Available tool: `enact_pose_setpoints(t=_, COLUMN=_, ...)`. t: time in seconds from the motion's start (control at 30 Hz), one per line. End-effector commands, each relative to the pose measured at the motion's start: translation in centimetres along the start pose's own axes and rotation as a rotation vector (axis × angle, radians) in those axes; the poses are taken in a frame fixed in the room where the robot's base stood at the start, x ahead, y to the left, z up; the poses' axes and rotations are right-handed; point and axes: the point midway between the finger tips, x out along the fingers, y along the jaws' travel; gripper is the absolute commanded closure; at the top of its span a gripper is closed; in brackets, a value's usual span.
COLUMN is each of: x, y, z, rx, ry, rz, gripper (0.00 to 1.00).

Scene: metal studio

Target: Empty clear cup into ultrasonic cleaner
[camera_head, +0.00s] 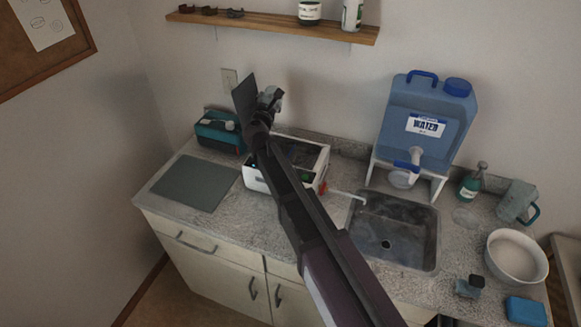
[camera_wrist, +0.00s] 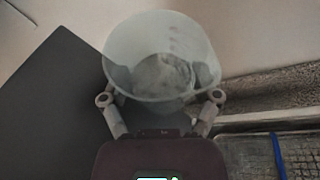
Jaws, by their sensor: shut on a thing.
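My gripper (camera_head: 269,99) is raised above the back of the counter, over the ultrasonic cleaner. In the wrist view its two fingers (camera_wrist: 161,98) are shut on the clear cup (camera_wrist: 160,40), one on each side. The cup is see-through with faint marks on its wall. A greyish round patch shows through it; I cannot tell whether that is contents or the cup's base. The ultrasonic cleaner (camera_head: 256,182) is a white box with a dark open top, partly hidden by my arm. Its mesh basket (camera_wrist: 303,150) shows at lower right in the wrist view.
A dark flat panel (camera_head: 243,102) stands beside my gripper. A sink (camera_head: 410,235) and a blue water jug (camera_head: 428,105) are to the right. A teal box (camera_head: 218,130) and grey mat (camera_head: 192,183) are left. A wall shelf (camera_head: 275,25) hangs above.

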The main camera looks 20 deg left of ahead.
Motion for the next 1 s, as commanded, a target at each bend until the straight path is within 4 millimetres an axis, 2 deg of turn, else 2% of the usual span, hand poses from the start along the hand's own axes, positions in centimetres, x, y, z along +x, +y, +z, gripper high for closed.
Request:
enact_pose_setpoints(t=0.03, x=-0.2, y=-1.5, z=-2.1, rx=0.02, ry=-0.015, rz=0.008, gripper=0.7)
enact_pose_setpoints(t=0.1, x=-0.4, y=-2.4, z=-3.2, rx=0.049, ry=-0.037, rz=0.022, gripper=0.7)
enact_pose_setpoints(t=0.17, x=-0.3, y=-2.2, z=-3.0, rx=0.076, ry=-0.056, rz=0.033, gripper=0.7)
enact_pose_setpoints(t=0.37, x=-0.5, y=-3.2, z=-4.3, rx=0.166, ry=-0.118, rz=0.072, gripper=0.7)
enact_pose_setpoints(t=0.5, x=-0.5, y=-2.9, z=-3.7, rx=0.202, ry=-0.142, rz=0.086, gripper=0.7)
enact_pose_setpoints(t=1.0, x=-0.5, y=-3.0, z=-4.2, rx=0.262, ry=-0.184, rz=0.113, gripper=0.7)
